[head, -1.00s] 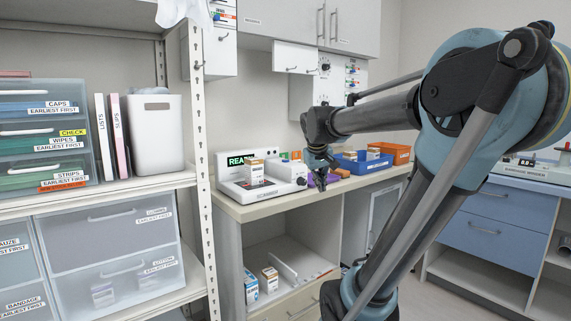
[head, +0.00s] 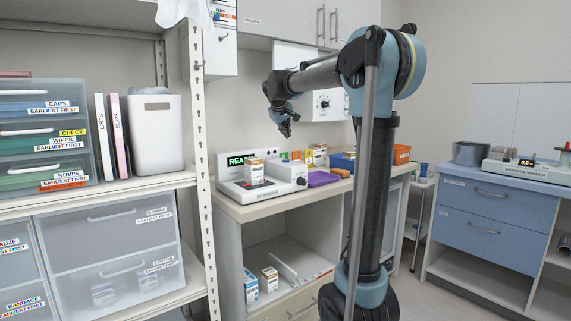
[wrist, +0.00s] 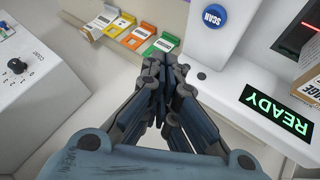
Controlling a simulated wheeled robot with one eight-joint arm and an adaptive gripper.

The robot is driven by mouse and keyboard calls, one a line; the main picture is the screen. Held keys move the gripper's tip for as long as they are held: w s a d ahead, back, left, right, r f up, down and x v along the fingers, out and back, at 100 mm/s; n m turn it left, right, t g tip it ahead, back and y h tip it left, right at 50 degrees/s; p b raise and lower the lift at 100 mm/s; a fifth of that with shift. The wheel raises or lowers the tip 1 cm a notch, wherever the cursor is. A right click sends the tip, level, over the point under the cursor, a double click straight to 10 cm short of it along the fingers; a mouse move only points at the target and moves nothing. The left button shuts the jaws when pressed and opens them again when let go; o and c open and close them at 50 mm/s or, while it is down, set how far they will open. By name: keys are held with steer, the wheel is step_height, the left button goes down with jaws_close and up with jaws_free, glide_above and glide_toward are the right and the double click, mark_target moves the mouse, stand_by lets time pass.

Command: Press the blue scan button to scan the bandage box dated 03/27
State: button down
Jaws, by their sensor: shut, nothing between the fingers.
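The blue scan button (wrist: 214,16) shows in the wrist view, round and marked SCAN, on the white scanner (head: 262,193). The scanner's screen reads READY (wrist: 276,113) in green. A bandage box (head: 254,171) stands on the scanner in the head view; in the wrist view only its edge (wrist: 309,75) shows at the right, beside a red light. I cannot read its date. My gripper (wrist: 169,66) is shut and empty. It is in the air above the counter, beside the scanner and apart from the button. In the head view my gripper (head: 287,130) is above the scanner's right end.
A purple tray (head: 323,178), a blue bin (head: 343,161) and an orange bin (head: 402,154) stand on the counter (head: 290,201) to the right. Coloured cards (wrist: 152,39) and a white box with a knob (wrist: 27,77) lie near my gripper. A shelf post (head: 203,140) is at the left.

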mark_target(284, 160)
steer(key=shift+w+a+r, duration=0.25)
steer(key=shift+w+a, duration=0.05)
steer(key=shift+w, duration=0.15)
steer(key=shift+f, duration=4.45)
steer(key=shift+s+f, duration=0.1)
steer(key=shift+f, duration=0.65)
steer(key=shift+r, duration=0.85)
steer(key=shift+r, duration=0.1)
steer(key=shift+r, duration=2.4)
